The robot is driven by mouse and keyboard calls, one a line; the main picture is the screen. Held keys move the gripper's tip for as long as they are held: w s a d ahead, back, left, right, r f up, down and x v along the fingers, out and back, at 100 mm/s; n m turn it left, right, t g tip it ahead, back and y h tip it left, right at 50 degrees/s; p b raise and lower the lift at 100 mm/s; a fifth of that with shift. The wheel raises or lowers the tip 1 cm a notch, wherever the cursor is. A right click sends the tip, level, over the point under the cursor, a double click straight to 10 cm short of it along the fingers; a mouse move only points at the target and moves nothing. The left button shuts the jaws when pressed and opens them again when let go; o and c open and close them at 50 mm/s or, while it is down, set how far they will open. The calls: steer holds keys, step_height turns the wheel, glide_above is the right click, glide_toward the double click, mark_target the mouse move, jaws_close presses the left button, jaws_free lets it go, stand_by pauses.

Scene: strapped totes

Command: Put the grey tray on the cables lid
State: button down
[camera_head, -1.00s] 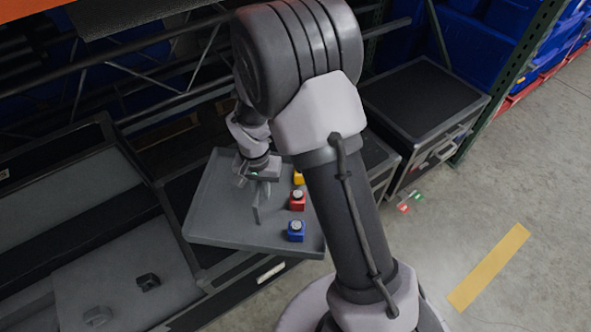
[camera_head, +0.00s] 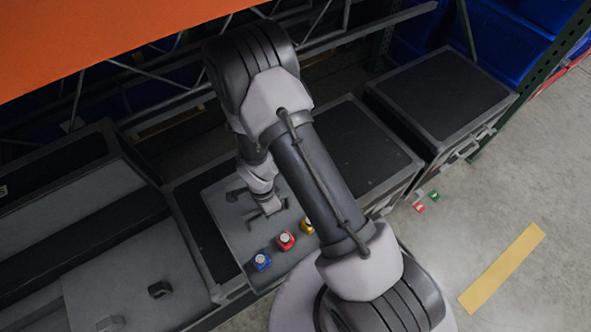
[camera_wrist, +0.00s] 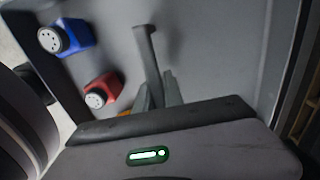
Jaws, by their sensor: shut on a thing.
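The grey tray (camera_head: 236,228) is in the head view, over a dark case at the left of centre; I cannot tell whether it touches the case. In the wrist view the gripper (camera_wrist: 158,97) meets the handle (camera_wrist: 148,50), with the tray floor (camera_wrist: 225,50) behind. My arm hides the tray's right part. No cables label is readable, so I cannot tell which lid is that one.
A dark-topped case (camera_head: 365,150) is behind my arm, and another (camera_head: 445,90) stands farther right. An orange shelf beam (camera_head: 110,40) crosses the upper left.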

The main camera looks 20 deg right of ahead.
steer(key=w+d+b, duration=0.1)
steer(key=w+d, duration=0.1)
steer(key=d, duration=0.2)
steer(key=w+d+f+b, duration=0.1)
steer(key=w+d, duration=0.2)
steer(key=d, duration=0.2)
steer(key=w+d+b, duration=0.1)
steer(key=w+d, duration=0.2)
steer(key=d, duration=0.1)
steer(key=shift+d+f, duration=0.3)
steer(key=shift+d, duration=0.05)
steer(key=shift+w+f+b, duration=0.1)
steer(key=shift+f+b, duration=0.85)
steer(key=shift+f, duration=0.7)
steer(key=shift+f, duration=0.2)
steer(key=c, duration=1.5)
jaws_free()
steer(key=shift+o, duration=0.2)
steer(key=shift+r, duration=0.1)
step_height(320, 180, up, 12)
steer(key=p, duration=0.4)
steer(key=shift+p, duration=0.3)
steer(key=shift+r, duration=0.1)
